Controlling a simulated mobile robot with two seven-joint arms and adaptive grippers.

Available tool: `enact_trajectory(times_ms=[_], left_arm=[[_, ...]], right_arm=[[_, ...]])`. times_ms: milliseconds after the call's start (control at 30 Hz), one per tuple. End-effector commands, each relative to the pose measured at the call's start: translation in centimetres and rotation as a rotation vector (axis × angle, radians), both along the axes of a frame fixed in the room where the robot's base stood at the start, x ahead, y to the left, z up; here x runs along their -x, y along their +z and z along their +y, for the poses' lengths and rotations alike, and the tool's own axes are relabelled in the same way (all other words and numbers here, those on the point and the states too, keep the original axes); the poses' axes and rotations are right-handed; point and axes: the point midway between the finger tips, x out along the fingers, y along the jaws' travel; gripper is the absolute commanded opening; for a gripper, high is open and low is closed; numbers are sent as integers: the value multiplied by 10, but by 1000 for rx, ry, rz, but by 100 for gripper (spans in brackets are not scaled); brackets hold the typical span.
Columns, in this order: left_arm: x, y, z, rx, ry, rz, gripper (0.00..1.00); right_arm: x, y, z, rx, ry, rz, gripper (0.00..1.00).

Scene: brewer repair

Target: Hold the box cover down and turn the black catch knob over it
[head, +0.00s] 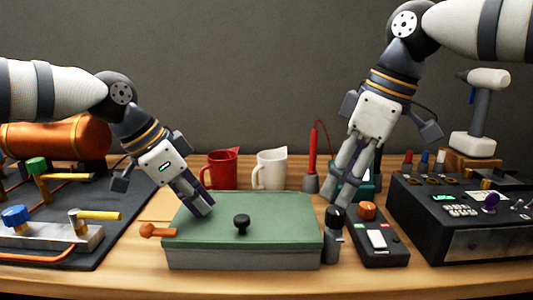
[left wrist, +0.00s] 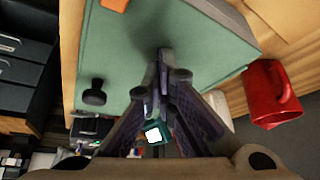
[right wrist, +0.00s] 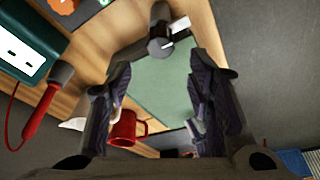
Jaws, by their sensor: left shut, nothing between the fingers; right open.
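The box (head: 245,258) is grey with a green cover (head: 285,210) lying flat on it; a small black knob (head: 241,221) stands on the cover. My left gripper (head: 207,210) is shut and empty, its tips at the cover's left part; in the left wrist view (left wrist: 165,62) they appear on or just above the green surface. The black catch knob (head: 335,218) stands at the box's right side; it also shows in the right wrist view (right wrist: 160,45). My right gripper (head: 340,200) is open just above it, pointing down. I cannot tell whether it touches the knob.
An orange catch (head: 158,231) sits at the box's left side. A red mug (head: 221,169) and a white mug (head: 270,170) stand behind the box. A small black control box (head: 380,250) and a larger black device (head: 480,240) stand close on the right.

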Motion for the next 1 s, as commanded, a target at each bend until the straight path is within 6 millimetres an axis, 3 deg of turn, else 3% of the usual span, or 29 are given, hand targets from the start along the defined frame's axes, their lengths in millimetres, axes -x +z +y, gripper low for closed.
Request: enact_trajectory(times_ms=[167, 600, 900, 1000], left_arm=[[0, -1, 0, -1, 0, 2, 0], [0, -1, 0, -1, 0, 2, 0], [0, -1, 0, -1, 0, 2, 0], [0, -1, 0, -1, 0, 2, 0]], right_arm=[[0, -7, 0, 2, -1, 1, 47], [0, -46, 0, 1, -2, 2, 47], [0, -51, 0, 1, -2, 0, 47], [0, -51, 0, 1, -3, 0, 26]])
